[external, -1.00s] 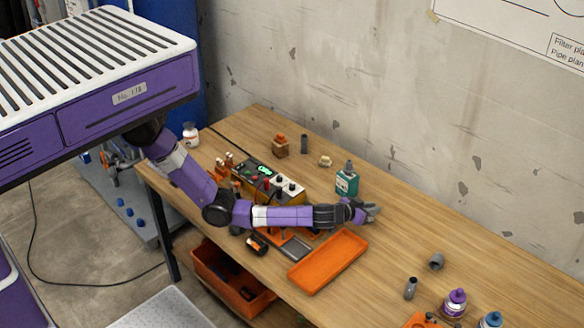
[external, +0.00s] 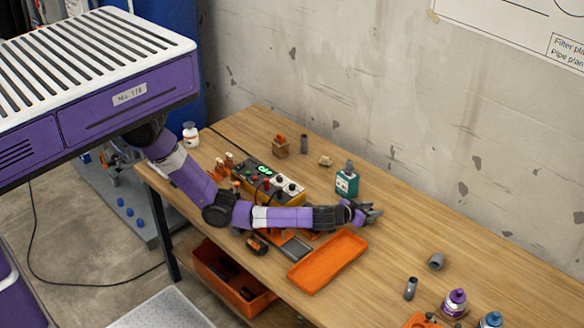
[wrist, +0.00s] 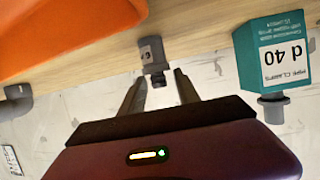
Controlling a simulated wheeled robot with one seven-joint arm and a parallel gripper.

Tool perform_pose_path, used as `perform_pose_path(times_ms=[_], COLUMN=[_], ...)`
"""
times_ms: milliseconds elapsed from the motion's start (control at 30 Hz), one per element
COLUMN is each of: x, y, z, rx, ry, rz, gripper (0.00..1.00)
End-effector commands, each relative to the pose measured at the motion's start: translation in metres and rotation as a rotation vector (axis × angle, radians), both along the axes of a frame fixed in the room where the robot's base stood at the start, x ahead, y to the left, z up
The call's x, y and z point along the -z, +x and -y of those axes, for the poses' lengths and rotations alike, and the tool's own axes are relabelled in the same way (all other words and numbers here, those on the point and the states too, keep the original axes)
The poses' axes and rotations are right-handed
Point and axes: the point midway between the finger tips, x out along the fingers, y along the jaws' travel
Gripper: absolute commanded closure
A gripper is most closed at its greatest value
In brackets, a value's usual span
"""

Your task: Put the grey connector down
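The grey connector (wrist: 151,52) is a short grey piece with a dark end. In the upside-down wrist view it appears at the tabletop, between and just beyond my fingertips. My gripper (wrist: 160,75) has its two fingers spread, with a visible gap on the right of the connector. I cannot tell whether the left finger touches it. In the external view my gripper (external: 372,213) is low over the table behind the orange tray, with its fingers apart. I cannot make the connector out there; it may be hidden by my gripper.
The orange tray (external: 327,263) lies in front of my gripper. The teal box (external: 346,184) stands behind it and shows in the wrist view (wrist: 272,50). A grey fitting (external: 436,261), a grey cylinder (external: 410,288) and bottles (external: 454,302) stand to the right. The table right of my gripper is clear.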

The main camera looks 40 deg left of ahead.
Motion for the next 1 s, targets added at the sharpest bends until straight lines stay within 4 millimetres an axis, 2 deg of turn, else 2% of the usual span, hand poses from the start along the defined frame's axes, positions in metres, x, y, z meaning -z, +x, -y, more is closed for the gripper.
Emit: perform_pose_path(times_ms=[167, 600, 800, 1000], x=[-0.008, -0.039, -0.046, -0.047], y=[-0.015, -0.091, -0.108, -0.110], z=[-0.002, -0.015, -0.017, -0.018], rx=[0.001, 0.002, 0.001, 0.000], ry=[-0.002, -0.001, 0.001, 0.000], rz=[0.002, 0.001, 0.000, 0.000], gripper=[0.62, 0.62, 0.62, 0.62])
